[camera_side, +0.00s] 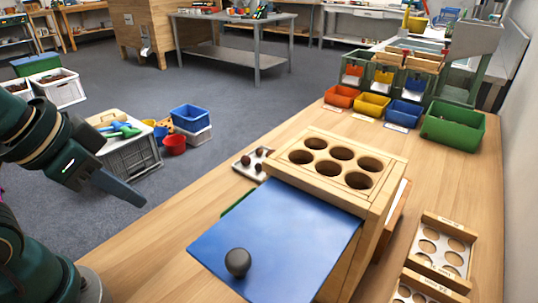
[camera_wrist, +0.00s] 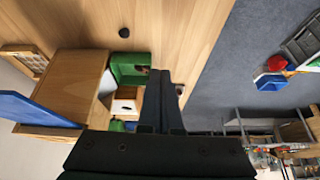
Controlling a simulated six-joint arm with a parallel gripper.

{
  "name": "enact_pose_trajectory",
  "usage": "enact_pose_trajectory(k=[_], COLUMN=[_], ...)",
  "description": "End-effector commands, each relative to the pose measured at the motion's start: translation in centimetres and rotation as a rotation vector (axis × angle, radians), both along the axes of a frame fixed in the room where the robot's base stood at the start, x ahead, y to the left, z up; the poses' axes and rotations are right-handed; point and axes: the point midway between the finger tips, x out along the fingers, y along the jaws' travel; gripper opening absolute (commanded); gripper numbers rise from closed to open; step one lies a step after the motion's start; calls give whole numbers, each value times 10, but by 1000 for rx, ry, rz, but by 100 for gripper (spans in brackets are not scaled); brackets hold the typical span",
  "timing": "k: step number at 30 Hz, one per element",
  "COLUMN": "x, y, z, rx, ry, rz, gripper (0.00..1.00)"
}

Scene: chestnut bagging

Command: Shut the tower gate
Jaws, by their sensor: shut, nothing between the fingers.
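The wooden tower (camera_side: 378,222) stands on the table, with several round holes in its top. Its blue gate (camera_side: 285,232) stands open, sticking out from the tower's upper edge towards the camera, with a dark round knob (camera_side: 238,262) near its outer edge. In the wrist view the tower (camera_wrist: 75,85) is at the left with the blue gate (camera_wrist: 35,108) jutting out from it. My gripper (camera_side: 142,203) is shut and empty, left of the tower and gate and apart from both. Its fingers (camera_wrist: 162,78) show in the wrist view. The inside below the gate is mostly hidden in the side view.
A small tray with chestnuts (camera_side: 243,165) lies behind the tower. Orange (camera_side: 341,96), yellow (camera_side: 372,104) and blue (camera_side: 404,114) bins and a green bin (camera_side: 453,125) line the table's back. Wooden racks (camera_side: 440,250) lie at the right. The table's left edge is clear.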

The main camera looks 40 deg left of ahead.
Motion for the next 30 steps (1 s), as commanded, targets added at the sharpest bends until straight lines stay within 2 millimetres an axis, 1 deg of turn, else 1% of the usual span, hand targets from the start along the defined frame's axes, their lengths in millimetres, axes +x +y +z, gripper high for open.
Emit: enact_pose_trajectory(k=[2, 5, 8, 9, 11, 12, 14, 15, 18, 21, 23, 30], x=[-4, -7, -13, -16, -23, -28, -39, -46, -66, -79, -82, -82], y=[-3, -13, -31, -40, -54, -64, -77, -86, -103, -113, -117, -122], z=[2, 17, 42, 53, 72, 84, 103, 116, 143, 160, 166, 157], rx=[32, 81, 129, 149, 177, 196, 226, 246, 285, 297, 294, 289], ry=[23, 35, 24, 10, -22, -50, -100, -140, -238, -308, -331, -327], rz=[-91, -292, -578, -701, -896, -1029, -1226, -1353, -1610, -1739, -1766, -1784], gripper=[0, 0, 0, 0, 0, 0, 0, 0, 0, 0, 0, 0])
